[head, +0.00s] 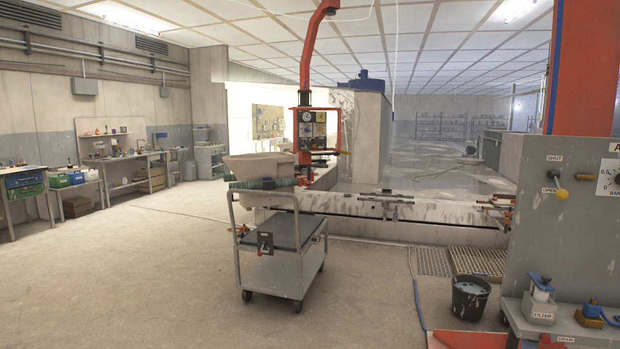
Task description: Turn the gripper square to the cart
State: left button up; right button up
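The grey cart (270,272) stands on the floor near the middle of the head view. It has a tall tube handle on its left, a dark top and a small latch-like fitting on its near side. Behind and above it hangs an orange lifting arm (307,62) with a gauge panel (312,130). A pale basin-like piece (258,166) is at its lower end, with a green bar or pad (265,183) along its front. Whether the lifting gripper clamps the basin, and its exact angle to the cart, I cannot tell. Neither of my own grippers is in view.
A long pale bench or wall (440,222) runs behind the cart to the right. A black bucket (470,298) and floor gratings (478,262) are at right, beside a grey control cabinet (565,235). Workbenches (137,182) line the left wall. The floor at left is clear.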

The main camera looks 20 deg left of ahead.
aim_at(300, 169)
jog(key=i, duration=1.15)
jog(key=i+j+u, duration=0.1)
jog(key=i, duration=2.25)
jog(key=i+l+u, duration=0.1)
jog(key=i, duration=1.1)
jog(key=i+l, duration=0.15)
jog(key=i, duration=1)
